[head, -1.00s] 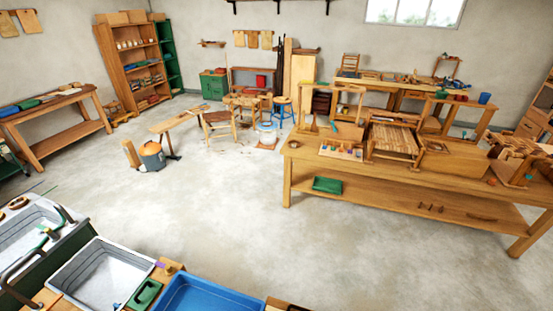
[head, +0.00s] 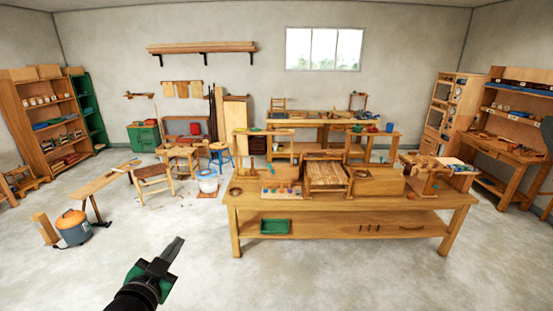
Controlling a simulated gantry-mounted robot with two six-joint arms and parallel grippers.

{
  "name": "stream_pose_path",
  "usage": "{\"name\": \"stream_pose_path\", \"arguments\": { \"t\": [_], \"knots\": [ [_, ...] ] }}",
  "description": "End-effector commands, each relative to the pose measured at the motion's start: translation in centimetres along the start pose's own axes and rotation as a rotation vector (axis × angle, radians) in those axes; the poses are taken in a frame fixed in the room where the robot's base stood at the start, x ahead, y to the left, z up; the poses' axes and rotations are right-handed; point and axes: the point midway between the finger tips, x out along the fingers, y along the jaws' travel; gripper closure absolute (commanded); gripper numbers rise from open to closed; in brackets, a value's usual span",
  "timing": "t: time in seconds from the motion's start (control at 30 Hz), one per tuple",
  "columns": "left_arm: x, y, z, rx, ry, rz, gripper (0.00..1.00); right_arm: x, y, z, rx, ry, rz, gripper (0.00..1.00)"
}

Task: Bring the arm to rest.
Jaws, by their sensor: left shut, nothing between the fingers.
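My left gripper (head: 172,251) shows low in the head view, left of centre, with a black and green body and narrow grey fingers. Its fingers are closed together with nothing between them. It points up and to the right, over the bare floor and short of the large workbench. My right gripper does not show in the head view.
A large wooden workbench (head: 341,221) stands ahead, with a woven-top frame (head: 325,175) and wooden parts on it and a green tray (head: 275,226) on its lower shelf. An orange-topped vacuum (head: 73,228) and a narrow bench (head: 80,188) are at left. The front floor is clear.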

Motion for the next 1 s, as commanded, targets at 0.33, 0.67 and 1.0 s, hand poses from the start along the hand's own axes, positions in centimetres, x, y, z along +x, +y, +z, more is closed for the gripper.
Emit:
{"name": "stream_pose_path", "arguments": {
  "t": [0.33, 0.67, 1.0],
  "knots": [
    [-16.2, -6.1, -25.8, -0.196, 0.641, -0.172, 1.00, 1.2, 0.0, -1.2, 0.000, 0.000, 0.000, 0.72],
    [-28.9, -10.0, -30.1, -0.501, 0.995, -0.184, 1.00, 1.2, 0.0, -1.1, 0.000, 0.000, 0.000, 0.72],
    [-28.8, -10.0, -30.1, -0.521, 0.995, -0.173, 1.00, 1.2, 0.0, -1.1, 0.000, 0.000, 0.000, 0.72]
  ]
}}
